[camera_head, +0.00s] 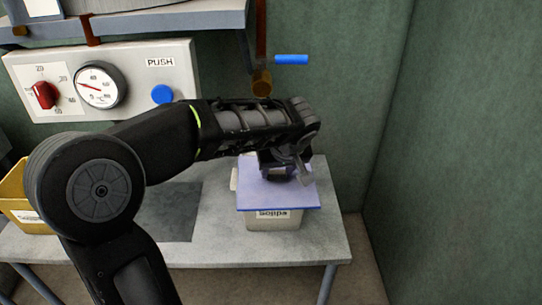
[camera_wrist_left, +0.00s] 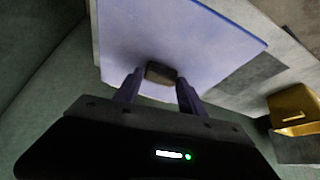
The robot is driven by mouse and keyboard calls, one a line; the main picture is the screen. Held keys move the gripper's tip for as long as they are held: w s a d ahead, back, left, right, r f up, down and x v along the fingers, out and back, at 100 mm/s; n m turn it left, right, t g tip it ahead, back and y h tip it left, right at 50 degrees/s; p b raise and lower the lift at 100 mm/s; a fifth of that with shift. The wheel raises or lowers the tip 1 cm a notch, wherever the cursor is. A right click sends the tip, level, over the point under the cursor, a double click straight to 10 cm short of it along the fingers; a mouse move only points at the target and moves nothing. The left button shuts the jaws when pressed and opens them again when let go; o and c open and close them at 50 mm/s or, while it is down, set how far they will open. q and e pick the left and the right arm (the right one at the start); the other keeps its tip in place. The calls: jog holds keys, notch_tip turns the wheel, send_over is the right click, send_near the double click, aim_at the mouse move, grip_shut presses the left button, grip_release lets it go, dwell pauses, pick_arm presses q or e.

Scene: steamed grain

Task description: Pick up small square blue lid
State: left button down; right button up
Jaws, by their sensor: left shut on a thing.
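The small square blue lid (camera_head: 255,196) lies over a grey labelled box (camera_head: 274,223) at the right end of the table in the head view. I cannot tell whether it touches the box rim. My left gripper (camera_head: 287,174) reaches down over the lid from the left and back. In the left wrist view the lid (camera_wrist_left: 180,35) fills the upper middle. My left gripper's two fingers (camera_wrist_left: 160,90) are shut on the lid's small dark knob (camera_wrist_left: 160,73). My right gripper is not in view.
The grey table (camera_head: 215,247) ends just right of the box. A yellow bin (camera_head: 14,196) stands at the table's left end. A control panel (camera_head: 120,80) with a dial and knobs is on the wall behind. A shelf (camera_head: 165,20) overhangs at the upper left.

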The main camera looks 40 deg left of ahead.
aim_at(283, 198)
pick_arm(q)
jog(key=s+d, duration=0.2)
jog(key=d, duration=0.1)
jog(key=s+d, duration=0.3)
jog(key=shift+s+d, duration=0.2)
jog(key=shift+s, duration=0.15)
jog(key=shift+r, duration=0.1)
